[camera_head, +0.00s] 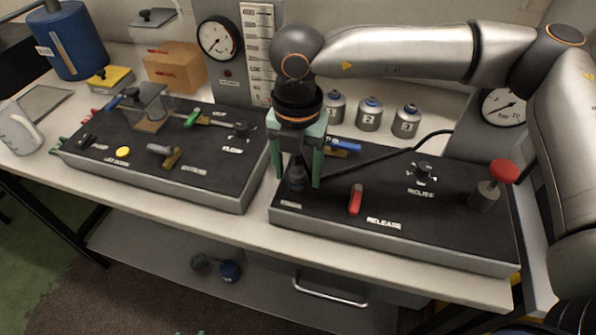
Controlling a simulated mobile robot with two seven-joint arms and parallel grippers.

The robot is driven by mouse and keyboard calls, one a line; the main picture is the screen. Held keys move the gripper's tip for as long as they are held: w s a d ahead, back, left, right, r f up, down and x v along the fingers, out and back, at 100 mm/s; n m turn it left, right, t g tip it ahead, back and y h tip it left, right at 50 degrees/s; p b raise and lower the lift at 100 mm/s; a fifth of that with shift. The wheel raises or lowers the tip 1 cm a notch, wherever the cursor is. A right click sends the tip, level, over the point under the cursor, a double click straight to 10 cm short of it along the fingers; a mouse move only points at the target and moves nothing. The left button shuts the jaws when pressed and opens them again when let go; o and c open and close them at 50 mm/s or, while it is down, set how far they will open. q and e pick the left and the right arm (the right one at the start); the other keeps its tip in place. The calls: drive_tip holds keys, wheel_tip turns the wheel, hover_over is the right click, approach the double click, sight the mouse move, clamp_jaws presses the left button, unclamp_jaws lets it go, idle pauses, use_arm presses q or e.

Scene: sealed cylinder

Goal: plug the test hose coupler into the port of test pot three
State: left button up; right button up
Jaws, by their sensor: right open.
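Test pot three (406,122) is a small grey metal pot marked 3. It stands at the back of the bench, rightmost in a row with pot two (369,114) and pot one (335,107). The black test hose (385,156) runs from the back right across the right-hand panel toward my right gripper. My right gripper (297,182) points down with its green fingers apart. The dark coupler (297,177) shows upright between the fingers, at the panel's left end. I cannot tell whether the fingers touch it. My left gripper is out of view.
The right-hand panel (440,240) carries a red lever (356,200), a black knob (423,172) and a red-topped plunger (487,190). A blue-handled part (344,147) lies behind the gripper. The left-hand panel (200,192) holds several valves. Gauges stand behind.

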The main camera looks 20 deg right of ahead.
sight(298, 163)
drive_tip(key=shift+c, duration=0.2)
clamp_jaws()
idle(0.5)
idle(0.6)
idle(0.4)
drive_tip(key=shift+r+p, duration=1.6)
drive_tip(key=shift+r, duration=1.4)
